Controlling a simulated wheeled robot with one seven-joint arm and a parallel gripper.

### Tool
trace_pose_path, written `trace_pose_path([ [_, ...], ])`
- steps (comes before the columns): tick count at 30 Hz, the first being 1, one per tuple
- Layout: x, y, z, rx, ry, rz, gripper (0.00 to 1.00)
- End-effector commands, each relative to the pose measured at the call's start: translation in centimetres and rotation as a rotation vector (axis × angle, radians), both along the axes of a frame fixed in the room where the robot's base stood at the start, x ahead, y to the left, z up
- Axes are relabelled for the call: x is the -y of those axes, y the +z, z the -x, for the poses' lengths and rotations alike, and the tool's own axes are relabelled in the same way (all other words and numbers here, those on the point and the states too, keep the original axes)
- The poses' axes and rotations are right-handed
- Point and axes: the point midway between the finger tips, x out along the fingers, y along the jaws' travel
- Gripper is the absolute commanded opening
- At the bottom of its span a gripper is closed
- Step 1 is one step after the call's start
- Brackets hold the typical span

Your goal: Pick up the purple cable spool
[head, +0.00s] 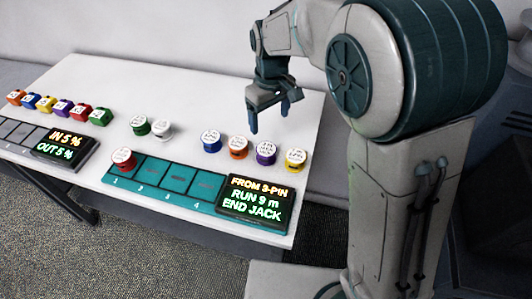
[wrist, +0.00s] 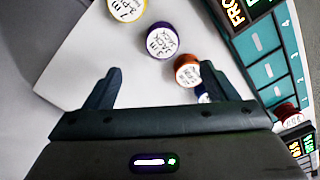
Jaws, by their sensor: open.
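A purple cable spool (head: 266,152) with a white labelled top stands on the white table, between an orange spool (head: 238,147) and a yellow spool (head: 296,158). In the wrist view the purple spool (wrist: 162,41) is just beyond the fingertips, roughly centred between them. My gripper (head: 269,117) is open and empty, above the table behind the right-hand row. It also shows in the wrist view (wrist: 159,69), where its right finger partly hides a blue spool.
A blue spool (head: 211,141) stands left of the orange one. A teal slotted tray (head: 175,178) in front holds a red spool (head: 124,160) at slot 1. A lit display (head: 255,203) adjoins it. Green (head: 140,126) and white (head: 162,130) spools stand mid-table. Bare tabletop lies behind the rows.

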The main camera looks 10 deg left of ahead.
Motion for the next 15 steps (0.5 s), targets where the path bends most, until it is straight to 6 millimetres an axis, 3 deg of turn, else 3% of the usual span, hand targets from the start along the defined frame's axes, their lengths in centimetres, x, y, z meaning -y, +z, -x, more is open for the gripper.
trace_pose_path([
  [7,-1.2,-2.4,-0.3,-0.008,0.035,0.014,0.79],
  [15,-1.2,-7.6,-0.2,-0.009,0.034,0.015,0.79],
])
